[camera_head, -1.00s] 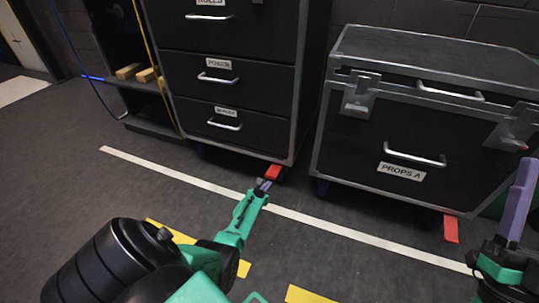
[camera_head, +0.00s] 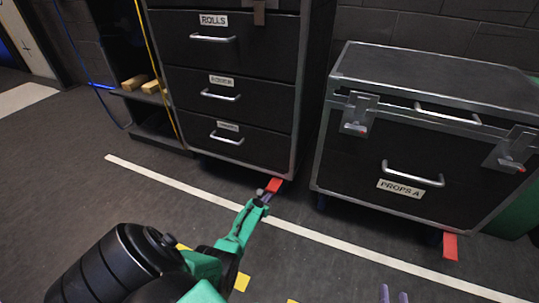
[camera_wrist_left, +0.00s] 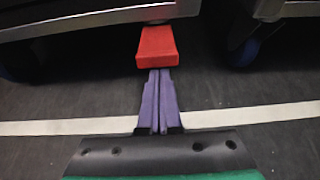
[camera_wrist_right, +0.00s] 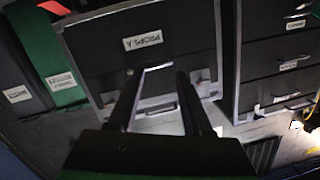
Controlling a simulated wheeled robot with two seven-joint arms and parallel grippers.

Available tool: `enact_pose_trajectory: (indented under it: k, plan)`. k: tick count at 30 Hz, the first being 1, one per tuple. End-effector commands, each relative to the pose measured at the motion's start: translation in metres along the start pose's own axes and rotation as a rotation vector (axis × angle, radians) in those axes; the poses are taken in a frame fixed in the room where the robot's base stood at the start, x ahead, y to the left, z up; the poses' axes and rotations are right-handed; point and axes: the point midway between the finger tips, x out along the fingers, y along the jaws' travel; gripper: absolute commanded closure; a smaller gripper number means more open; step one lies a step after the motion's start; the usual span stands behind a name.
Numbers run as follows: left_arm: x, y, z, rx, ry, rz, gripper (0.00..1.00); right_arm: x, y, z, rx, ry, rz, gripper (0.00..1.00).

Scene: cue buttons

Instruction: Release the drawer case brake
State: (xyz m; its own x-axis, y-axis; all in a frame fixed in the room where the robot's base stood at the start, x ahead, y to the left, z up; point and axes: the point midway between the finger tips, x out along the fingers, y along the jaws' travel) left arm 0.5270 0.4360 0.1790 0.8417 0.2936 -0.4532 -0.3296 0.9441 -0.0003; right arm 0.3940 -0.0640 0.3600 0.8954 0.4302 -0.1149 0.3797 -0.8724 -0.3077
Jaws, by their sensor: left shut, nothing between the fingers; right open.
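The drawer case (camera_head: 228,110) is dark with metal edges, and its drawers are shut. Its red brake pedal (camera_head: 274,185) sticks out at the bottom near its right front corner. The pedal also shows in the left wrist view (camera_wrist_left: 157,47), straight ahead of the fingers. My left gripper (camera_head: 265,196) is shut and empty, low over the floor, with its tips at the pedal's near edge. I cannot tell whether they touch it. My right gripper (camera_head: 393,296) is open and empty at the bottom edge; in the right wrist view its fingers (camera_wrist_right: 157,76) point at the Props A case.
The Props A case (camera_head: 418,150) stands to the right, with its own red pedal (camera_head: 450,246) at its base. A white floor line (camera_head: 330,242) runs in front of both cases. A shelf with wooden blocks (camera_head: 133,83) stands at the left. The floor between is clear.

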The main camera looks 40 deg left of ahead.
Motion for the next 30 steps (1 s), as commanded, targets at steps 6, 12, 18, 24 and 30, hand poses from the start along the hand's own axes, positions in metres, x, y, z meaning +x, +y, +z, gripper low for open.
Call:
enact_pose_trajectory:
  k: [6,12,18,24,30]
  plan:
    - [-0.003,0.001,0.003,0.001,0.000,0.001,1.00,-0.025,-0.002,0.048,0.042,-0.141,0.016,0.50]
    - [-0.005,0.001,0.004,0.000,0.000,0.000,1.00,-0.042,-0.004,0.074,0.066,-0.222,0.024,0.50]
    - [-0.006,0.002,0.005,0.000,0.000,0.000,1.00,-0.048,-0.006,0.080,0.073,-0.247,0.026,0.50]
    - [-0.006,0.002,0.006,0.001,-0.001,0.000,1.00,-0.047,-0.006,0.078,0.072,-0.246,0.025,0.50]
    - [-0.006,0.002,0.007,0.001,-0.002,0.000,1.00,-0.047,-0.006,0.078,0.072,-0.247,0.024,0.50]
